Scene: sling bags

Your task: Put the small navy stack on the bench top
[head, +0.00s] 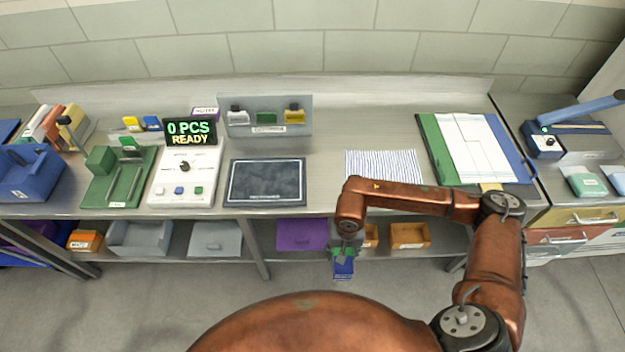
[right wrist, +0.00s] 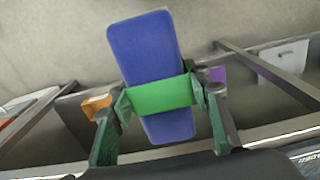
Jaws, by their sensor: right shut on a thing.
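The small navy stack (right wrist: 148,52) is a blue block with a green band (right wrist: 160,95) around its middle. My right gripper (right wrist: 160,98) is shut on it at the band, with one finger on each side. In the head view the navy stack (head: 343,268) hangs below my right gripper (head: 344,252), in front of the bench's front edge and above the floor. The bench top (head: 330,190) is a grey metal surface behind it. My left gripper does not show in the head view.
On the bench stand a dark mat (head: 266,182), a white counter device (head: 187,175) reading "0 PCS READY", a striped sheet (head: 383,165) and a green-edged board with papers (head: 470,150). Purple (head: 302,235) and orange (head: 410,235) bins sit on the lower shelf. Bare bench lies between mat and striped sheet.

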